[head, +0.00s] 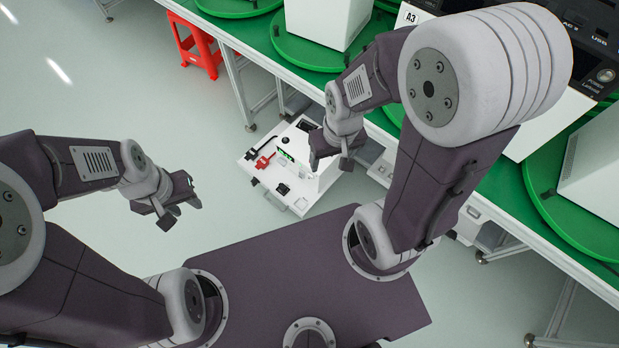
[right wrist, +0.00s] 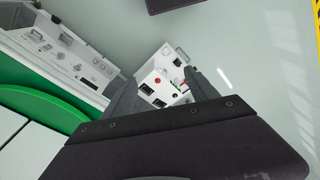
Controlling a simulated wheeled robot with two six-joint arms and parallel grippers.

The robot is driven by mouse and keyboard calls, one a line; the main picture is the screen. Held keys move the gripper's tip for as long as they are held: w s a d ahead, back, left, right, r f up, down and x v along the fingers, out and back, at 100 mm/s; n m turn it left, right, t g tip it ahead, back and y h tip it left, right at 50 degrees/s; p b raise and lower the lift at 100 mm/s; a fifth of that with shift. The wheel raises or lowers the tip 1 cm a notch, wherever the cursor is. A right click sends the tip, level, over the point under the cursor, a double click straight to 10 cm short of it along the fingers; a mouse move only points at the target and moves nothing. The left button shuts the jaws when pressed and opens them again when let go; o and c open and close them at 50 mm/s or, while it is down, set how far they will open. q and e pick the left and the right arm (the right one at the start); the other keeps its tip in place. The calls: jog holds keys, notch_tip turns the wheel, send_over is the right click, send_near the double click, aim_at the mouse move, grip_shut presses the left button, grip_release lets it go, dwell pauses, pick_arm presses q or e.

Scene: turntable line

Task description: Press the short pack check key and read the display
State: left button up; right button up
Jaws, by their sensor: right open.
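I cannot make out which control is the short pack check key. My right gripper (head: 332,163) is open and empty above the box, hiding part of it. In the right wrist view the box's panel (right wrist: 165,72) shows beyond and between the fingers, with a red round part and dark parts. My left gripper (head: 180,212) looks open and empty, away to the left.
A long green-topped bench (head: 262,36) with round green turntables (head: 308,52) and white units runs along the right. A red stool (head: 196,42) stands at the back. The floor left of the cart is clear.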

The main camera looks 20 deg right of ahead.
grip_shut()
dwell(1.5)
